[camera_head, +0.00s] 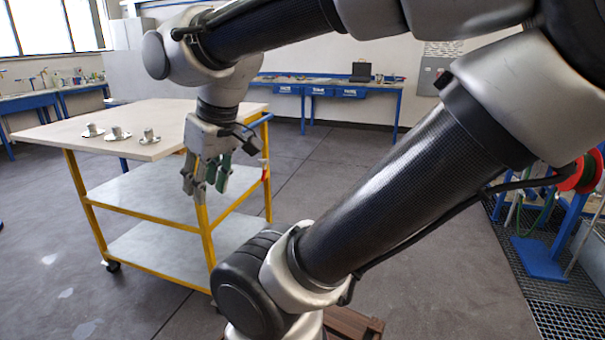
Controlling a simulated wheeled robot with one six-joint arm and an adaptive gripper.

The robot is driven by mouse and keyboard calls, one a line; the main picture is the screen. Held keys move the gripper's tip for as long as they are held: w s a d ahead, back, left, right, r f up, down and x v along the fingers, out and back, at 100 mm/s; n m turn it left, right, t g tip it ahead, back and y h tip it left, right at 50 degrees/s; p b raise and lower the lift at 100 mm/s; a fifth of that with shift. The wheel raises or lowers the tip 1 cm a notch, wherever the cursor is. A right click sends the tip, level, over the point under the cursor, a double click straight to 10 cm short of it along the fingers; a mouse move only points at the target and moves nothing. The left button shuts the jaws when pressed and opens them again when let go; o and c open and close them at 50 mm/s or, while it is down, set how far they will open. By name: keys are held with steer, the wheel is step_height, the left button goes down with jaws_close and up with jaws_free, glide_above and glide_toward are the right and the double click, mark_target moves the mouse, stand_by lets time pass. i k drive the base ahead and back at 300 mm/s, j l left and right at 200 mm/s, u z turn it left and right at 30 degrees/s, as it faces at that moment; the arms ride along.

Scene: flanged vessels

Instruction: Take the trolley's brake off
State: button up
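The trolley (150,211) has a yellow frame, a pale wooden top and two grey shelves. It stands at the left. One black castor (112,265) shows under its left corner; the castors at the near corner and right side are hidden or not clear. I cannot make out a brake lever. A small red part (264,171) sits on the right post, and a blue handle bar (258,121) is on the right end. My gripper (206,182) points down in front of the near post, fingers apart and empty. I cannot tell its distance from the post.
Several small metal flanged parts (119,133) stand on the trolley's top. Blue workbenches (325,88) line the back wall. A blue stand with a red reel (581,174) is at the right by a floor grating. Grey floor between is clear.

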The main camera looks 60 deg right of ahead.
mark_target(264, 172)
steer(key=i+l+z, duration=0.1)
steer(key=z, duration=0.3)
steer(key=i+l+z, duration=0.1)
steer(key=z, duration=0.25)
steer(key=i+z, duration=0.15)
steer(key=z, duration=0.25)
steer(key=i+z, duration=0.15)
steer(key=z, duration=0.25)
steer(key=i+j, duration=0.1)
steer(key=i, duration=0.85)
